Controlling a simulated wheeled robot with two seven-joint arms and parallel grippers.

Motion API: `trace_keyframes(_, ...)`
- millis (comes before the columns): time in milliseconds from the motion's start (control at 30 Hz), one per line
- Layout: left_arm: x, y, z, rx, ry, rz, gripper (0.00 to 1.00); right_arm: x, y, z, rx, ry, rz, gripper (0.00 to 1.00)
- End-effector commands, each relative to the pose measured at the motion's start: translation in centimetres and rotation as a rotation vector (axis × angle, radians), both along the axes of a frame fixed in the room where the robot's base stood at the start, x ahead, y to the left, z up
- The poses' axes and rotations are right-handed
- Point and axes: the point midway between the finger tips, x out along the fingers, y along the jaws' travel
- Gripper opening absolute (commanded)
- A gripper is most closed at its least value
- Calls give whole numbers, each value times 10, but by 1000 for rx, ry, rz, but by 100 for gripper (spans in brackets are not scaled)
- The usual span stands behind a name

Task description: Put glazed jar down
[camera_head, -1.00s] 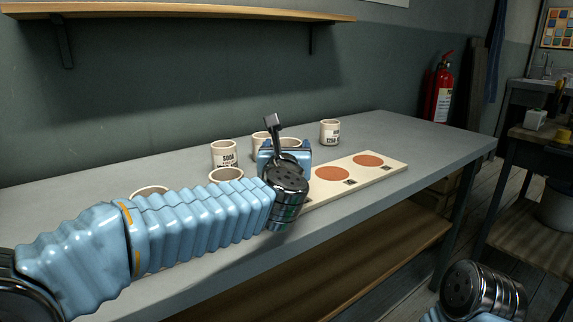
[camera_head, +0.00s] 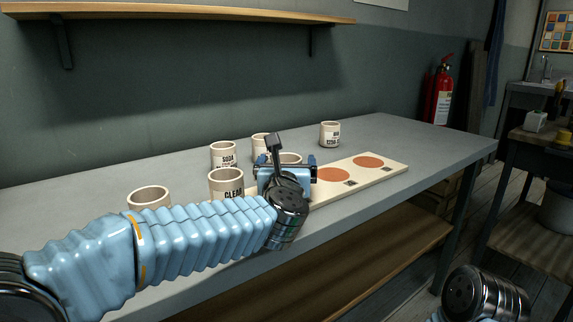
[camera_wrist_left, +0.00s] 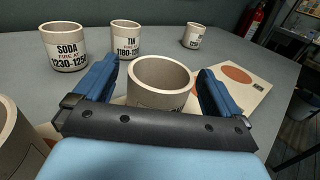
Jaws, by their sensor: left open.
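A pale cream jar (camera_head: 290,158), seemingly the glazed jar, stands upright between the fingers of my left gripper (camera_head: 288,166). In the left wrist view the same jar (camera_wrist_left: 160,84) has a blue finger on each side, and the gripper (camera_wrist_left: 158,72) is open. I cannot tell whether either finger touches it. The board also shows in the left wrist view (camera_wrist_left: 257,86). My right gripper is out of view.
On the grey table, a CLEAR jar (camera_head: 226,184) and another jar (camera_head: 149,198) stand left of the gripper. A SODA jar (camera_head: 223,155) and a TIN jar (camera_wrist_left: 126,40) stand behind. One more jar (camera_head: 330,134) stands at the back. The table's right part is clear.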

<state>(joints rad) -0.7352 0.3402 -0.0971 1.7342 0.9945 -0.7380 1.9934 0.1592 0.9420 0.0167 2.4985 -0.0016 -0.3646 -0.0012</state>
Motion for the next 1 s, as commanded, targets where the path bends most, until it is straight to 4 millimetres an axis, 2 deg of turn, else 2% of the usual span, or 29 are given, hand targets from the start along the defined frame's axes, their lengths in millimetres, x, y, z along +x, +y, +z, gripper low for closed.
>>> trace_keyframes(200, -4, 0, 3, 0, 0, -1, 98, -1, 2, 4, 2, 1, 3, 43)
trace_keyframes(267, -14, 1, 2, -2, -1, -1, 98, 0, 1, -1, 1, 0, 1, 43)
trace_keyframes(600, -92, 4, 2, 0, -2, -2, 98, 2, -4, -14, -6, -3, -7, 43)
trace_keyframes(700, -107, 5, 3, -2, -1, -1, 98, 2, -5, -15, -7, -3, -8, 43)
trace_keyframes(833, -118, 5, 2, 0, 0, -1, 98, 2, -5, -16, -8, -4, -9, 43)
trace_keyframes(1000, -120, 6, 3, 0, 0, 1, 98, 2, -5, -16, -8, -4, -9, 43)
